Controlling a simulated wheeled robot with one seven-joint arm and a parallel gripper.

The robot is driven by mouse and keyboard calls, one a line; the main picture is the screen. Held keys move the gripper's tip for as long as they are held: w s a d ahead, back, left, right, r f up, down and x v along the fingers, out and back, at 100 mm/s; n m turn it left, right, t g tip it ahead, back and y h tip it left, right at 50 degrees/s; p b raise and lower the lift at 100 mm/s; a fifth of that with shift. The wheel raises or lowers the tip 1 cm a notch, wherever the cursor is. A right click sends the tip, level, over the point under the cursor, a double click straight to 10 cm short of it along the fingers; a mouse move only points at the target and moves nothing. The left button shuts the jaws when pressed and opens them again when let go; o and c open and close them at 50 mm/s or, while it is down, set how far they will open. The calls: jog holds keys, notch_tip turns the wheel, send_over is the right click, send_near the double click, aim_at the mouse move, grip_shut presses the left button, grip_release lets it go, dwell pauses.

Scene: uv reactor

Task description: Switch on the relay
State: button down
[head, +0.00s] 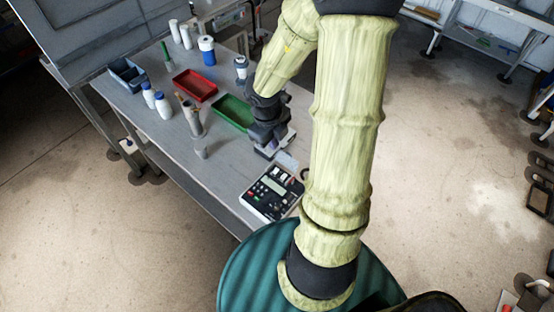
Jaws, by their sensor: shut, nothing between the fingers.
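A box with a black-and-white face and several small buttons (270,195) lies near the table's front right corner; it may be the relay, but its switches are too small to read. My gripper (267,154) is shut and empty. In the picture it is just above the box's far edge, over the table. I cannot tell whether it touches anything. My arm hides the space to the right of the gripper and part of the box's right side.
A green tray (232,111) and a red tray (195,86) lie on the grey table (228,172). The floor (440,190) at right is clear.

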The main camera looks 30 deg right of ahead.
aim_at(276, 171)
jog(key=f+b, duration=0.2)
jog(key=f, duration=0.2)
jog(key=d+f+b, duration=0.1)
jog(key=f+b, duration=0.1)
jog(key=f, duration=0.3)
jog(key=f+b, duration=0.2)
jog(key=f, duration=0.3)
jog(key=shift+w+d+b, duration=0.35)
jog(key=shift+d+b, duration=0.05)
jog(key=shift+r, duration=0.1)
jog(key=shift+p, duration=0.4)
